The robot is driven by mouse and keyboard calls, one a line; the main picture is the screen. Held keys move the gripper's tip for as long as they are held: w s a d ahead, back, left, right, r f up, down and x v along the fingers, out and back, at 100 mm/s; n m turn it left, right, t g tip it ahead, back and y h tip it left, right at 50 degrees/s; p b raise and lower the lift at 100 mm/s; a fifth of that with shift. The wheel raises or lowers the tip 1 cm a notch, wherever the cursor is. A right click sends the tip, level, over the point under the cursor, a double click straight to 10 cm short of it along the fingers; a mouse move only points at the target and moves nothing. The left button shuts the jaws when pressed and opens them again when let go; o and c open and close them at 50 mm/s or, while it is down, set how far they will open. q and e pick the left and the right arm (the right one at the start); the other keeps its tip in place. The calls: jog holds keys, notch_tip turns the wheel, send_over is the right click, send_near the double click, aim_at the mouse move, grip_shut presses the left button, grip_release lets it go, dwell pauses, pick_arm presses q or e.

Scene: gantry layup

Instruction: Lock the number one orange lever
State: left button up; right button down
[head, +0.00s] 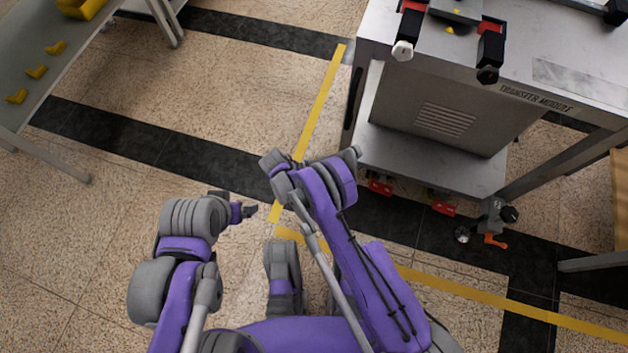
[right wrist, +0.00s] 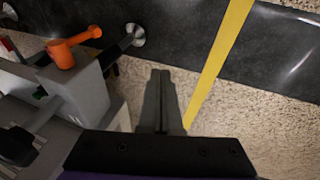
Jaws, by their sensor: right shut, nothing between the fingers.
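An orange lever (head: 495,241) shows low at the right of the head view, beside a dark knob and a grey bracket under the transfer module. An orange lever (right wrist: 75,48) also stands at the upper left of the right wrist view, on a grey block; I cannot tell whether it is the same one. My right gripper (right wrist: 162,75) is shut and empty, to the right of that lever and apart from it, over the floor. Its fingers are hidden by my arm in the head view. My left gripper (head: 246,212) is low at centre left, away from the levers; its opening is unclear.
The transfer module (head: 440,118) stands at upper right, with a lower shelf (head: 430,165) and red parts beneath. A round metal foot (right wrist: 133,35) is beside the lever in the wrist view. A table (head: 40,85) with yellow pieces is at upper left. The floor between is clear.

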pick_arm(q)
jog(key=shift+r, duration=0.2)
pick_arm(e)
jog(key=shift+w+a+r, duration=0.1)
jog(key=shift+a+r, duration=0.05)
jog(key=shift+a, duration=0.85)
jog(key=shift+w+a+r, duration=0.1)
jog(key=shift+a, duration=0.9)
